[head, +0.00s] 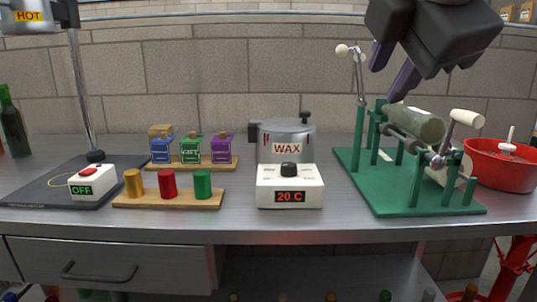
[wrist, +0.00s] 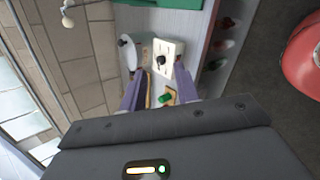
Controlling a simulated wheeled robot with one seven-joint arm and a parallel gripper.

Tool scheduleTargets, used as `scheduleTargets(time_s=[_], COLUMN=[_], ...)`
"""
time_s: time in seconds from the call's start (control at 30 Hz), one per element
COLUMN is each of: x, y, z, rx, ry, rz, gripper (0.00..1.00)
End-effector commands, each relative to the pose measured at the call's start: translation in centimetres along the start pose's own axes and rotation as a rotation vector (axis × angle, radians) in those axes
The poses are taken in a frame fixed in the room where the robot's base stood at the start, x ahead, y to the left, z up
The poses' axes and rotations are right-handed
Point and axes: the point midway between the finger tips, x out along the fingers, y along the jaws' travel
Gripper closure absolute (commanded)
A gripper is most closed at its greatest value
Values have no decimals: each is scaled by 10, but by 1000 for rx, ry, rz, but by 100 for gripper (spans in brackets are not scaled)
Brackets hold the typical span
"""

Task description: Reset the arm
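My gripper (head: 385,83) hangs in the air at the upper right of the head view, in front of the brick wall. Its two purple fingers point down and to the left, above the left part of the green stand. In the wrist view my gripper (wrist: 159,66) shows its fingers spread apart with nothing held between them. The wax pot (wrist: 127,52) and its white control box (wrist: 168,57) show beyond the fingertips.
The green stand (head: 375,193) holds a green bottle (head: 422,124) lying sideways, close below my gripper. A red basin (head: 500,172) stands right of it. The wax heater (head: 290,187) reads 20 C. Two wooden racks (head: 125,201) and a dark mat (head: 35,190) are left.

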Motion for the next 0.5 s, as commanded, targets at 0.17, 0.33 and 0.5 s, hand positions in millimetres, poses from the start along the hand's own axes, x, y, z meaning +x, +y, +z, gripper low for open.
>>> scheduleTargets(time_s=[0.17,0.33,0.5], x=[48,111,171], y=[-33,-93,-172], z=[-10,-26,-48], rx=[296,715,1150], ry=[10,1,-39], rz=[-63,-146,-233], gripper=[68,68,68])
